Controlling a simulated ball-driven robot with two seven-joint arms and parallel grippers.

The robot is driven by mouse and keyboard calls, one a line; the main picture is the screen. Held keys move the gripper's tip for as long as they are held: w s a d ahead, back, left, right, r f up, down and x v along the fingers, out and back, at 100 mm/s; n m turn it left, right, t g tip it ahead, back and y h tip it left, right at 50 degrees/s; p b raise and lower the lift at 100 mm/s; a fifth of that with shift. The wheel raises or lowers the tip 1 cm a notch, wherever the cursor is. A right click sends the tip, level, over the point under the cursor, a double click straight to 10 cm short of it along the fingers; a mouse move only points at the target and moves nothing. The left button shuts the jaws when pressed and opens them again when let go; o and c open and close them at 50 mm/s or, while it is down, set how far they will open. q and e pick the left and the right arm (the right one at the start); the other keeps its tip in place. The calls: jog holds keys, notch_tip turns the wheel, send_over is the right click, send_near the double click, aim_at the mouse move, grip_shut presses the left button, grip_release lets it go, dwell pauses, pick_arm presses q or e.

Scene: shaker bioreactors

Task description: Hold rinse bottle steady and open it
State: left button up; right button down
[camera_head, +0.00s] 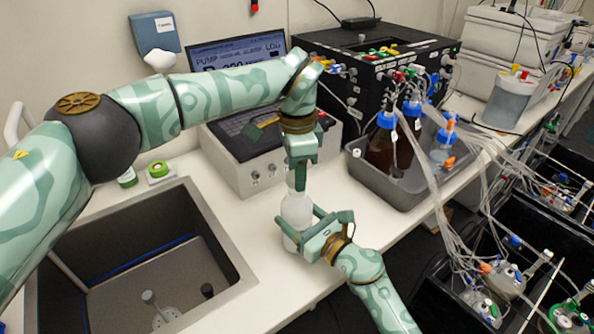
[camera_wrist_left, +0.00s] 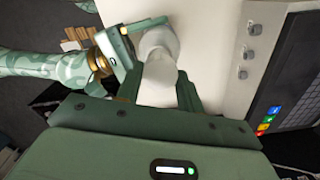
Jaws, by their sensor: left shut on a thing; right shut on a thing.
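The rinse bottle (camera_head: 296,211) is a white, translucent bottle standing upright on the white bench, right of the sink. My right gripper (camera_head: 300,232) is shut around the bottle's body from the front right. My left gripper (camera_head: 299,172) comes down from above and is shut at the bottle's top. In the left wrist view the bottle (camera_wrist_left: 158,82) is between the left fingers, and the right gripper (camera_wrist_left: 138,40) grips its body. The left gripper's own fingers hide most of the cap, so I cannot tell whether it is loosened.
A sink (camera_head: 215,245) lies left of the bottle. A laptop-like pump controller (camera_head: 247,165) stands behind it. A grey tray (camera_head: 408,190) with brown bottles and tubing is to the right. Clear bench lies in front of the bottle.

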pick_arm(q)
jog(key=shift+r, duration=0.1)
jog(key=shift+r, duration=1.95)
pick_arm(e)
jog(key=shift+c, duration=1.2)
grip_release()
